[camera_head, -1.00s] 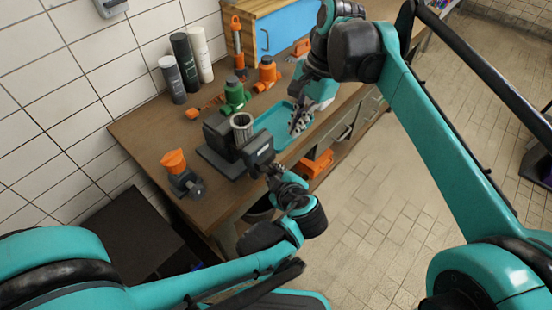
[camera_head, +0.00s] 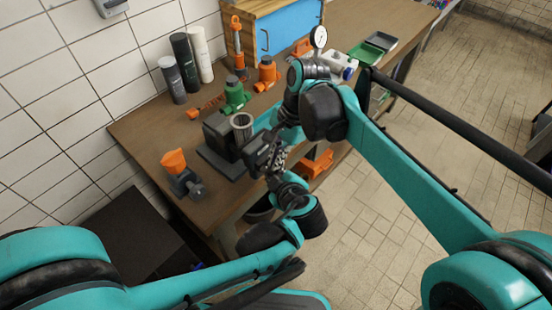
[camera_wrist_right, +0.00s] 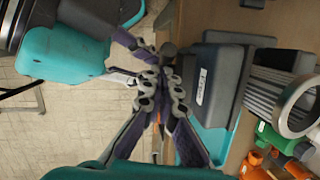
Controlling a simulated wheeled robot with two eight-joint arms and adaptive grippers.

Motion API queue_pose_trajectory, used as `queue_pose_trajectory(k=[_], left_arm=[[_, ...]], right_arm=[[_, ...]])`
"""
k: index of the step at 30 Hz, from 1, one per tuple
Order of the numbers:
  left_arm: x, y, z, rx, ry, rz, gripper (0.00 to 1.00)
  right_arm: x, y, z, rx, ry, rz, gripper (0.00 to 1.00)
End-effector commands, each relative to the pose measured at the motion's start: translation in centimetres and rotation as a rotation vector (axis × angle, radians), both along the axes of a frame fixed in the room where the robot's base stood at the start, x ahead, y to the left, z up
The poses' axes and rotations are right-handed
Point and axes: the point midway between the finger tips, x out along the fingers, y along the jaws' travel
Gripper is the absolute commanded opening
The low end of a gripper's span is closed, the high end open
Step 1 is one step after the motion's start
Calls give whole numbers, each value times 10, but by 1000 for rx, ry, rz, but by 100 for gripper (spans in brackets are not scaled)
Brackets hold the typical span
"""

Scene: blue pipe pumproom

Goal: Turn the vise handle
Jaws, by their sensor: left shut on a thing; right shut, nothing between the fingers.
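My left gripper (camera_head: 272,176) is at the vise's front, shut on the vise handle, which is mostly hidden by the fingers; a rounded end (camera_wrist_right: 168,48) shows in the wrist view. My right gripper (camera_wrist_right: 164,82) is shut and empty, close beside the jaw block and just short of the left gripper's fingers. Contact cannot be told.
An orange-topped tool (camera_head: 175,162) stands left of the vise. Green (camera_head: 234,95) and orange (camera_head: 267,72) bottle jacks stand behind it. Dark and white cylinders line the wall.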

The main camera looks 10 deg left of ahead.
Motion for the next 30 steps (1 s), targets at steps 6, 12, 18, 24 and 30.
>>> queue_pose_trajectory(k=[6,12,18,24,30], left_arm=[[1,3,2,8,-5,6,0],[2,3,2,8,-6,5,0],[2,2,2,7,-5,3,42],[1,2,1,5,-4,3,42],[0,1,1,4,-4,1,42]], right_arm=[[-6,5,-2,-19,-24,3,0],[-8,8,-5,-34,-47,1,0],[-8,9,-5,-33,-47,1,0],[-8,8,-5,-34,-47,0,0],[-8,8,-5,-36,-47,0,0]])
